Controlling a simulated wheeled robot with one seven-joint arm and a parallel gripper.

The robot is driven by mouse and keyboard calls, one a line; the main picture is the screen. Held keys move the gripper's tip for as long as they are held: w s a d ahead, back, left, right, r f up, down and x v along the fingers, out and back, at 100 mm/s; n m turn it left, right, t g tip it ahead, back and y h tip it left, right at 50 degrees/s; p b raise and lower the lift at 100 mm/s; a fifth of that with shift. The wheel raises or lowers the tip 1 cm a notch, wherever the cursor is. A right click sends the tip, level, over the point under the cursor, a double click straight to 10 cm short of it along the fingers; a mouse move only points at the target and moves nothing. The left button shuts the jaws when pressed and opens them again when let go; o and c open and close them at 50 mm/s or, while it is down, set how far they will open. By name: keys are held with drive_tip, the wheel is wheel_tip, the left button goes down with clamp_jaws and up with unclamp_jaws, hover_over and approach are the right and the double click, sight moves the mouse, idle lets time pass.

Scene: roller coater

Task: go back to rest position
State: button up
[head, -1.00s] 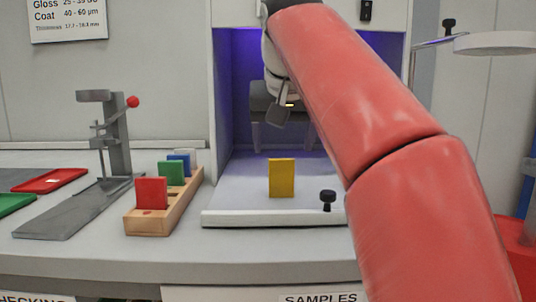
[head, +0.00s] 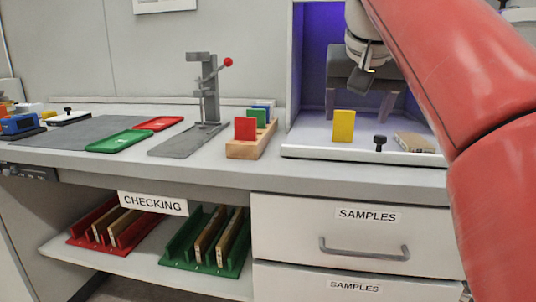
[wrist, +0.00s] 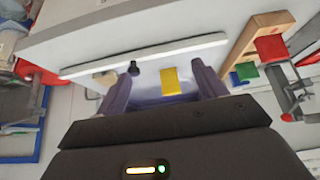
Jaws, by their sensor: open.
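My gripper (head: 362,102) hangs inside the purple-lit booth in the head view, its two fingers spread apart with nothing between them. In the wrist view my gripper (wrist: 157,76) also shows open, fingers to either side of the picture's middle. A yellow block (head: 344,125) stands upright on the booth floor near its front edge. It also shows in the wrist view (wrist: 170,81), apart from the fingers. My arm covers the right part of the head view.
A wooden rack (head: 243,150) with red, green and blue blocks stands left of the booth. A lever press (head: 208,100) stands farther left. A black knob (head: 380,143) and a tan panel (head: 414,142) are on the booth floor. Green (head: 119,141) and red (head: 158,124) trays lie left.

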drive_tip(key=s+f, duration=0.6)
drive_tip(key=f, duration=0.5)
drive_tip(key=s+f+n, duration=0.1)
drive_tip(key=s+f, duration=0.5)
drive_tip(key=f, duration=0.5)
drive_tip(key=s+f+n+y, duration=0.1)
drive_tip(key=s+f, duration=0.5)
drive_tip(key=f, duration=0.6)
drive_tip(key=shift+d+g, duration=0.3)
drive_tip(key=shift+g, duration=0.1)
drive_tip(key=shift+s, duration=0.1)
